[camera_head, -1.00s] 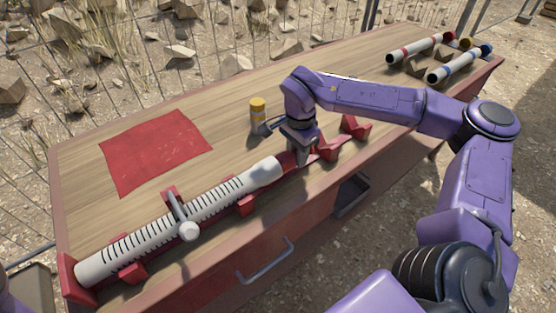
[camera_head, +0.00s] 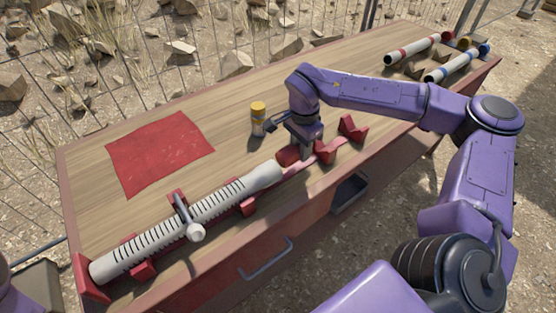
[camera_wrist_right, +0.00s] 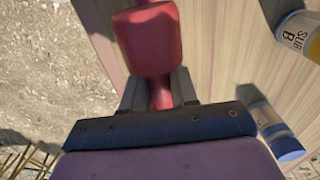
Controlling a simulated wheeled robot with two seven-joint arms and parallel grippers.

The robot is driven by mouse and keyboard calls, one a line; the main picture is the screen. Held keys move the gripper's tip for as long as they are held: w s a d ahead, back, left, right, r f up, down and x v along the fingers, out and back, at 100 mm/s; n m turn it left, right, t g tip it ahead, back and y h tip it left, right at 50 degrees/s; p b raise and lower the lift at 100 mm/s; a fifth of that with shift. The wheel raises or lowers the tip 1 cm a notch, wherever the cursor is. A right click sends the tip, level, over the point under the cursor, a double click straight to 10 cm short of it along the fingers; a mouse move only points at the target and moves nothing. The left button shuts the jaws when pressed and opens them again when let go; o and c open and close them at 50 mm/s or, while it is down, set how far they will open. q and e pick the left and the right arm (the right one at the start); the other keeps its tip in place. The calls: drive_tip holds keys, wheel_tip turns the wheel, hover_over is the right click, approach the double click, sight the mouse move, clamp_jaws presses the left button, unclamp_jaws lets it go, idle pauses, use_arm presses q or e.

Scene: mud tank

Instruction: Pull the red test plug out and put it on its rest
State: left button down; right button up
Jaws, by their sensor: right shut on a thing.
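The red test plug (camera_head: 288,156) lies at the right end of the white slotted pipe (camera_head: 225,198) in the head view. In the right wrist view the plug (camera_wrist_right: 147,42) shows as a thick red cylinder with a thinner stem. My right gripper (camera_head: 304,150) is shut on that stem, with one finger on each side (camera_wrist_right: 158,92). I cannot tell whether the plug's far end still touches the pipe mouth. Two red V-shaped cradles (camera_head: 325,152) (camera_head: 352,128) stand just right of the gripper, and both look empty. My left gripper is out of view.
A yellow-capped container (camera_head: 258,122) stands close behind the right gripper. A clamp with a white knob (camera_head: 195,232) crosses the pipe. A red cloth (camera_head: 158,150) lies at the back left. Striped tubes (camera_head: 413,50) lie at the far right. The wooden tabletop (camera_head: 215,100) between is clear.

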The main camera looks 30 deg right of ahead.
drive_tip(key=shift+r+p, duration=2.55)
drive_tip(key=shift+p, duration=0.05)
drive_tip(key=shift+f, duration=0.15)
